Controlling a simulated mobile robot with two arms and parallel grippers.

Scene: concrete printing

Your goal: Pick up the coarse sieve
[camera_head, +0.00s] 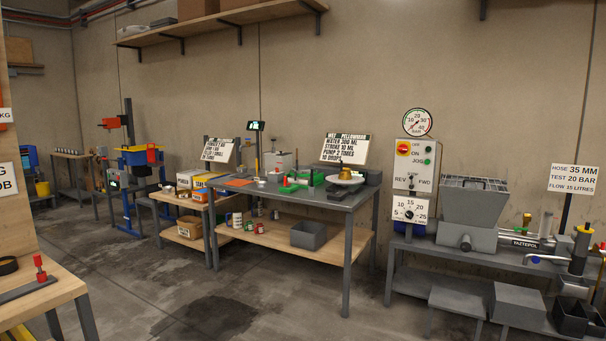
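I cannot make out a coarse sieve for certain in the head view. A dark round ring (8,265) lies on the wooden-topped table at the near left, cut by the picture's edge; I cannot tell whether it is a sieve. Neither of my grippers shows in this view.
A grey workbench (310,197) with small tools and a scale stands in the middle. A small wooden-topped bench (187,200) holds boxes to its left. A grey pump with a hopper (473,203) stands at the right. The concrete floor (240,300) in front is clear.

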